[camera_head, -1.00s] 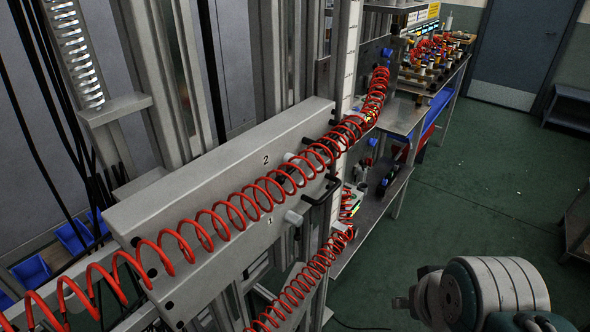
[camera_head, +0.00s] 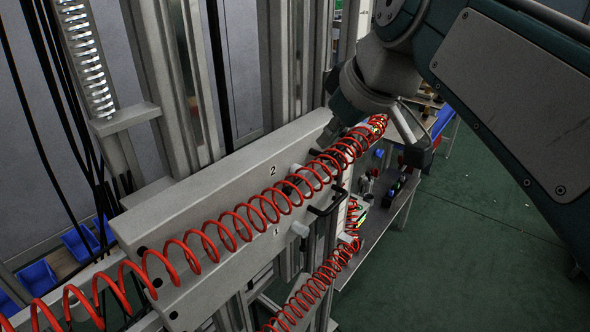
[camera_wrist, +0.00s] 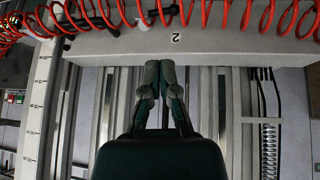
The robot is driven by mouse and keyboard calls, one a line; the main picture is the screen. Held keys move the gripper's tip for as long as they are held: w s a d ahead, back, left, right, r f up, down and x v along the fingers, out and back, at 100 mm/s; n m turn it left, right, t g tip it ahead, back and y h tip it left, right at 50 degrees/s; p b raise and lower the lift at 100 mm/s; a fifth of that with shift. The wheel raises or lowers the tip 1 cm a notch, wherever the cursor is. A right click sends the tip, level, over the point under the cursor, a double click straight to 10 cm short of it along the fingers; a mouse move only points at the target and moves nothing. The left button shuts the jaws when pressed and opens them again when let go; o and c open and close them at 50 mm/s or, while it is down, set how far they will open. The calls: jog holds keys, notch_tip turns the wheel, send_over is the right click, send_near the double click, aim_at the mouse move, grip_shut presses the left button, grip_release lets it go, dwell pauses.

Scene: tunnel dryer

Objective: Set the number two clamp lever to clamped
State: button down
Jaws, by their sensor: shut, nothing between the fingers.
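The number two clamp lever (camera_head: 298,169) shows as a pale knob beside the painted "2" on the grey beam, partly hidden behind a red coiled hose. A second pale knob (camera_head: 300,228) sits lower, beside the painted "1". My gripper (camera_wrist: 160,64) is shut and empty in the wrist view, its fingertips together at the beam's edge, just to the side of the "2".
The red coiled hose (camera_head: 187,247) runs across the front of the grey beam (camera_head: 150,222); it also crosses the wrist view (camera_wrist: 225,14). A black handle (camera_head: 325,209) juts out near the knobs. A metal bench (camera_head: 392,203) stands behind right. Green floor at right is clear.

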jog(key=shift+w+a+r+n, duration=0.25)
jog(key=shift+a+r+n, duration=0.1)
jog(key=shift+a+r, duration=0.2)
jog(key=shift+w+a+r+n, duration=0.25)
jog(key=shift+a+r+n, duration=0.1)
jog(key=shift+a+r, duration=0.2)
jog(key=shift+f, duration=0.15)
send_over(293, 175)
jog(key=s, duration=0.4)
jog(key=f, duration=0.7)
jog(key=shift+w+a+f, duration=0.1)
jog(key=shift+a+f, duration=0.1)
jog(key=shift+f, duration=0.2)
jog(key=f, duration=0.3)
jog(key=shift+d+f, duration=0.2)
jog(key=shift+d, duration=0.1)
jog(key=shift+d+f, duration=0.1)
jog(key=shift+f, duration=0.3)
jog(key=shift+w+f, duration=0.1)
jog(key=shift+w, duration=0.1)
